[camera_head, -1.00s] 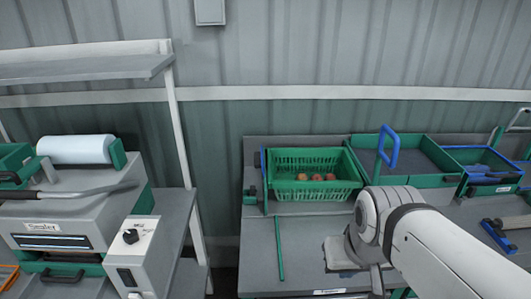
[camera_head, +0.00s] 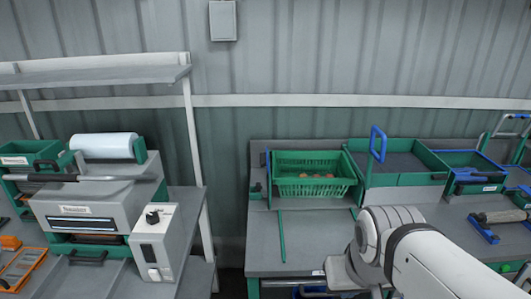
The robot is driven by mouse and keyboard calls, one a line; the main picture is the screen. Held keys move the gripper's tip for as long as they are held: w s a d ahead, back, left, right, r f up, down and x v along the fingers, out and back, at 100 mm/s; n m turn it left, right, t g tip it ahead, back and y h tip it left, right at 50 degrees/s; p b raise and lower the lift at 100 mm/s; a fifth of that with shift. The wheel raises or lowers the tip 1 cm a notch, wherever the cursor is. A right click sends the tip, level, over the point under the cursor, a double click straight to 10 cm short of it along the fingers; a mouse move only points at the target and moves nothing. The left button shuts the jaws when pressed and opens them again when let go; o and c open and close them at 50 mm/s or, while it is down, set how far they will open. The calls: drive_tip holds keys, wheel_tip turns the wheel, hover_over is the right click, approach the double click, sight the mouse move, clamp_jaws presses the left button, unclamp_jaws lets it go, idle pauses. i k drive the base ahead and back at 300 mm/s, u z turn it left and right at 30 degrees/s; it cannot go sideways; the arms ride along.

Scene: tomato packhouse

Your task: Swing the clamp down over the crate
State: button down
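A green slatted crate (camera_head: 312,187) with a few reddish tomatoes (camera_head: 318,176) in it sits at the back of the grey bench. An upright blue bar (camera_head: 268,178) stands close at its left side. A blue loop handle (camera_head: 377,144) on an upright post stands up to the right of the crate, at the edge of a green tray. I cannot tell for sure which of these belongs to the clamp. My gripper's end of the arm (camera_head: 344,272) is over the bench's front edge, in front of and apart from the crate. Its fingers cannot be made out.
A green strip (camera_head: 282,237) lies on the bench in front of the crate. Green trays (camera_head: 410,179) and a blue-edged bin (camera_head: 470,174) stand to the right. A sealer machine (camera_head: 92,205) stands at the left, beyond a gap. The bench front left is clear.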

sight(264, 156)
drive_tip(key=u, duration=0.1)
drive_tip(key=i, duration=0.95)
drive_tip(key=z, duration=0.05)
